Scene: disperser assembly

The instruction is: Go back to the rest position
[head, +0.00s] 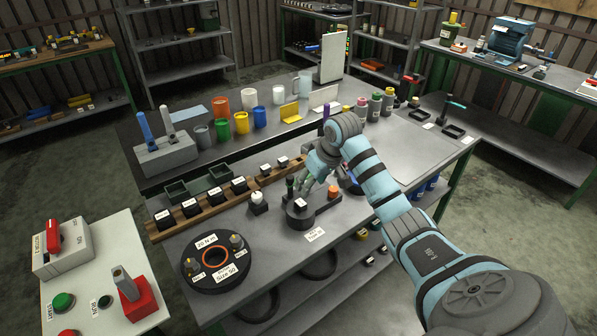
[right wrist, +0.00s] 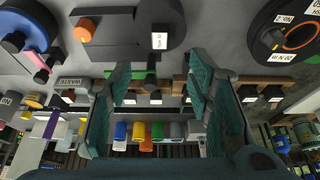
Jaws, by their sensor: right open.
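My right gripper (head: 308,180) is over the middle of the workbench (head: 372,218), beside a dark fixture (head: 303,217) with an orange knob (head: 334,191). In the right wrist view, its two teal fingers (right wrist: 160,85) are spread apart with nothing held between them. A dark upright post (right wrist: 151,70) of the fixture shows in the gap; I cannot tell how near the fingers it is. My left gripper is not in view.
A round black disc (head: 217,264) lies at the bench's front left. A wooden rack (head: 214,208) with labelled black blocks, coloured cups (head: 241,122) and bottles (head: 375,107) stand behind. A white control table (head: 112,252) is at lower left. The bench's right end is mostly clear.

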